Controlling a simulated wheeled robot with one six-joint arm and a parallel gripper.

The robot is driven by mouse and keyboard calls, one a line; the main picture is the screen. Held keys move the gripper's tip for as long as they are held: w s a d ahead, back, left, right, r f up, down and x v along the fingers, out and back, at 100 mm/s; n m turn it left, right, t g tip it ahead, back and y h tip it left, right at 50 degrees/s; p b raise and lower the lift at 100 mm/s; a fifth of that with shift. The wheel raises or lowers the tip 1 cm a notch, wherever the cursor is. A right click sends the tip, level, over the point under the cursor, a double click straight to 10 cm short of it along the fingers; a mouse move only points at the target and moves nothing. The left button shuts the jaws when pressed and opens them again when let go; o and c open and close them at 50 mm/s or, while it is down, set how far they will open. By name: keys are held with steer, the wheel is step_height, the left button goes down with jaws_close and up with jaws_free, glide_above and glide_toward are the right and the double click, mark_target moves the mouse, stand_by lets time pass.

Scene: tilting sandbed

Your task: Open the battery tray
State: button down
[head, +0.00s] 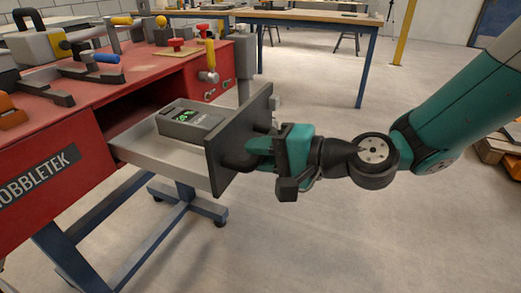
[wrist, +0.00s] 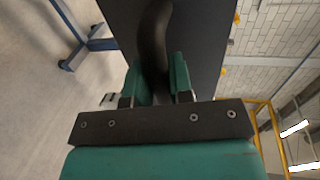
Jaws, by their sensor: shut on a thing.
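The battery tray (head: 160,157) is a light grey drawer sticking out of the red cart. Its dark front panel (head: 222,160) stands at its outer end and also shows in the wrist view (wrist: 207,40). A grey battery unit (head: 190,122) with a green display lies in the tray. My gripper (head: 252,153) is at the outer face of the panel, shut on its dark handle. In the wrist view my gripper (wrist: 158,85) has its two teal fingers on either side of the curved handle (wrist: 154,45). The fingertips' exact contact is partly hidden.
The red cart (head: 48,195) with tools on top stands at the left on a blue wheeled frame (head: 185,205). A wooden workbench (head: 310,18) is behind. The floor (head: 390,235) in front and to the right is clear.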

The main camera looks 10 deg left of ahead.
steer(key=c, duration=1)
jaws_free()
steer(key=shift+w, duration=0.1)
steer(key=shift+d, duration=0.1)
steer(key=b+v, duration=0.2)
steer(key=v, duration=1.5)
steer(key=shift+d+b, duration=0.1)
steer(key=shift+b, duration=0.25)
